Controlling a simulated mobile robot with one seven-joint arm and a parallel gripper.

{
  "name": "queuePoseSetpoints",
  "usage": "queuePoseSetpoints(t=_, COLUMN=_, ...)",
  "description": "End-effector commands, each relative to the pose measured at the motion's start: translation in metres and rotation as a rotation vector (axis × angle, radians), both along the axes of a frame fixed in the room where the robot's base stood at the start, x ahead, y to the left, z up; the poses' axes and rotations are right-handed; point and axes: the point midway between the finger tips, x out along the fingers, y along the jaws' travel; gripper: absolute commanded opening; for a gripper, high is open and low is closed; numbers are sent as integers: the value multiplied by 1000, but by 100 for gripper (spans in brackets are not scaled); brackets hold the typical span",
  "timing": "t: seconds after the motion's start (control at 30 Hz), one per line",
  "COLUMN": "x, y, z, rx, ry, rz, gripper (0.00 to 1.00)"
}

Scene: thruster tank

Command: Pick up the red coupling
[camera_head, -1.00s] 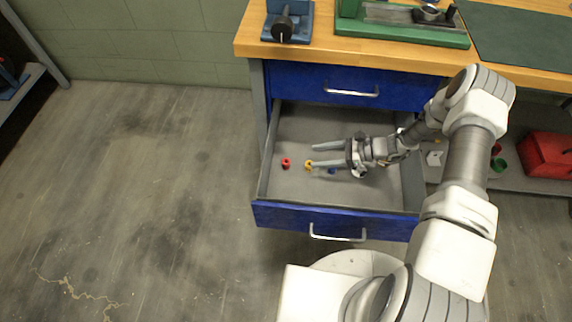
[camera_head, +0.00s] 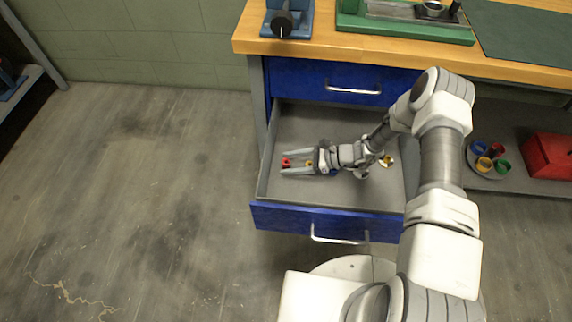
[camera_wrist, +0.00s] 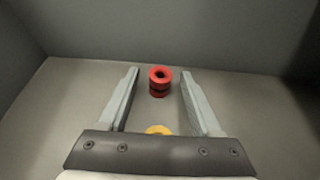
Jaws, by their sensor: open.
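The red coupling (camera_head: 286,162) is a small ringed cylinder standing in the open drawer, near its left wall. In the wrist view the red coupling (camera_wrist: 160,81) stands upright with its hole facing up, between the finger lines near the tips. My gripper (camera_head: 283,163) is open and empty, low inside the drawer, with its fingers pointing left. In the wrist view the two fingers of my gripper (camera_wrist: 159,84) lie on either side of the coupling, with a gap on each side. I cannot tell exactly how far the fingertips reach along it.
A yellow part (camera_head: 309,163) sits between the fingers nearer the palm, partly hidden in the wrist view (camera_wrist: 158,130). A blue part (camera_head: 334,171) is under my gripper. The drawer (camera_head: 275,215) has walls all around; its left wall is close to the coupling.

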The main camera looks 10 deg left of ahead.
Motion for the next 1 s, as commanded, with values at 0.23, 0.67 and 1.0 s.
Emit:
queuePoseSetpoints(t=0.23, x=0, y=0, z=0, rx=0, ry=-1, rz=0, gripper=31)
queuePoseSetpoints(t=0.67, x=0, y=0, z=1, rx=0, ry=-1, rz=0, gripper=0)
queuePoseSetpoints(t=1.0, x=1, y=0, z=18, rx=1, ry=-2, rz=0, gripper=0)
